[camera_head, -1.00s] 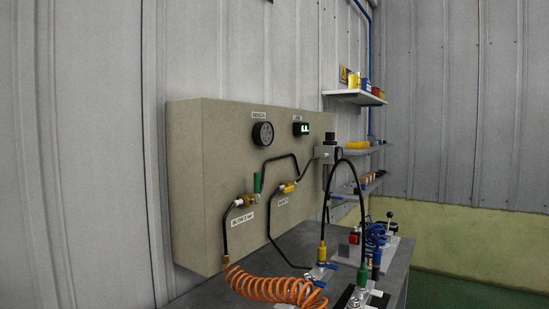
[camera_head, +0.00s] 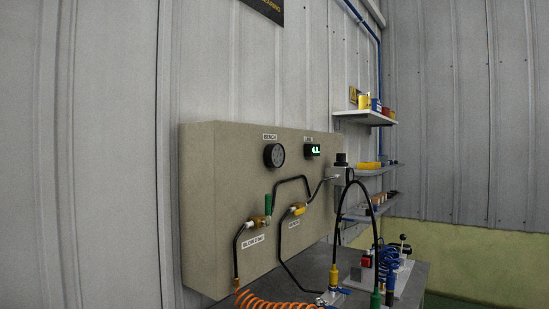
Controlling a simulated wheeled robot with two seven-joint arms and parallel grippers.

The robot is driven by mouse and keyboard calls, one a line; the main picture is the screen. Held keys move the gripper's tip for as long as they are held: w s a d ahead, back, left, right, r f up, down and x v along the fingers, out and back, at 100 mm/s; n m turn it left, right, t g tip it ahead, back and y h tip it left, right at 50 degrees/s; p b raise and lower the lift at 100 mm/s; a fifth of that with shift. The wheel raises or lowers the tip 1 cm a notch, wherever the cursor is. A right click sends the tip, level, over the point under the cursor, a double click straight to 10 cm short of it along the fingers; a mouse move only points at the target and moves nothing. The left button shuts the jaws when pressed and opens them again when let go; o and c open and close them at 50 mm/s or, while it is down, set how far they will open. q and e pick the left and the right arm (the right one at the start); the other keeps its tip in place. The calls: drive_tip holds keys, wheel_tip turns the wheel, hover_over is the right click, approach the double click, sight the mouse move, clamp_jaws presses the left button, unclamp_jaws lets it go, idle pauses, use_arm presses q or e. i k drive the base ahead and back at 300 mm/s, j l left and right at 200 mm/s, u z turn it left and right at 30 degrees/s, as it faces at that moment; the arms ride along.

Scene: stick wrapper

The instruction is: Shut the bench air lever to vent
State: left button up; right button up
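A beige panel (camera_head: 225,190) on the wall carries two small brass valves with levers. The right valve has a yellow lever (camera_head: 298,211) lying nearly level, above a small label (camera_head: 293,223) that seems to read BENCH. The left valve has a green lever (camera_head: 268,204) standing upright, above a label (camera_head: 253,241) too blurred to read surely. A round dark gauge (camera_head: 274,156) labelled BENCH sits above them; its needle is not readable. Neither of my grippers shows.
A lit green display (camera_head: 313,150) is on the panel. Black hoses (camera_head: 277,250) run from the valves. A grey bench (camera_head: 320,262) below holds an orange coiled hose (camera_head: 270,303), couplings and a blue coil (camera_head: 388,262). Shelves (camera_head: 365,117) hang at right.

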sight(300, 211)
drive_tip(key=u, duration=0.45)
drive_tip(key=l+u, duration=1)
drive_tip(key=k+l, duration=0.1)
drive_tip(key=l, duration=0.3)
drive_tip(key=k+l+u, duration=0.1)
drive_tip(key=l, duration=0.25)
drive_tip(key=k+l, duration=0.1)
drive_tip(key=l, duration=0.3)
drive_tip(key=k+l+u, duration=0.15)
drive_tip(key=l, duration=0.2)
drive_tip(key=k+l, duration=0.1)
drive_tip(key=l, duration=0.3)
